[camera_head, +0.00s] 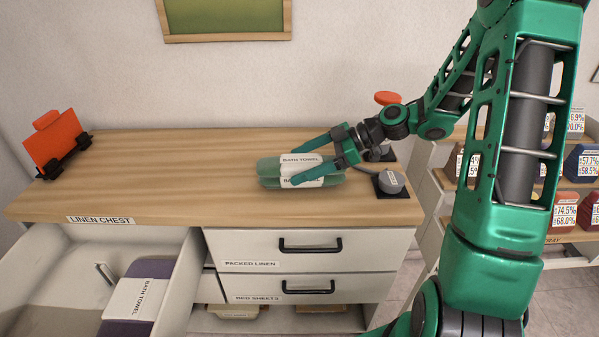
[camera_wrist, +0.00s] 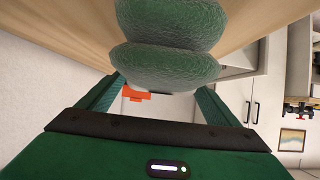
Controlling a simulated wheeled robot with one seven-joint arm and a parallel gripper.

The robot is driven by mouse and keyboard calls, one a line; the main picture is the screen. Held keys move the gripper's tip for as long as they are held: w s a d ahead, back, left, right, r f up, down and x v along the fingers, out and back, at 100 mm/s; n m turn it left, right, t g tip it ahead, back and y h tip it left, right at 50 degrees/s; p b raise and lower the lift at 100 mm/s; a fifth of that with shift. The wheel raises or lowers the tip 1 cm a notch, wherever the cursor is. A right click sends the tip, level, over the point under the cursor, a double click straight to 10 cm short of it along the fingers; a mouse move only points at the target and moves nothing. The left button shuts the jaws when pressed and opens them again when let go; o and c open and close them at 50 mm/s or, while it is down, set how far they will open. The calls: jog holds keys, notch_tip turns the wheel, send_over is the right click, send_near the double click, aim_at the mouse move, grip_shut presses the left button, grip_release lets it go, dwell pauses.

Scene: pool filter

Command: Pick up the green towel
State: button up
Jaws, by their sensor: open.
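The green towel (camera_head: 268,170) lies folded on the wooden top of the linen chest, with a white "BATH TOWEL" band around it. My gripper (camera_head: 297,164) is open at the towel, reaching in from the right, with one finger toward its far side and one over its near part. In the wrist view the towel's rounded green folds (camera_wrist: 165,68) lie just beyond and between the open fingers (camera_wrist: 158,95). Whether the fingers touch the towel I cannot tell. Part of the towel is hidden by the fingers.
The linen chest (camera_head: 150,205) has an open drawer (camera_head: 60,270) at lower left with a purple towel (camera_head: 128,325) inside. An orange card in a black holder (camera_head: 55,140) stands at left. A grey round knob (camera_head: 391,181) sits right of the towel. The middle-left of the top is clear.

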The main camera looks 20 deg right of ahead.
jog(key=shift+w+a+f, duration=0.1)
jog(key=shift+a+f, duration=0.05)
jog(key=shift+a, duration=0.05)
jog(key=c, duration=1.5)
jog(key=shift+o, duration=0.2)
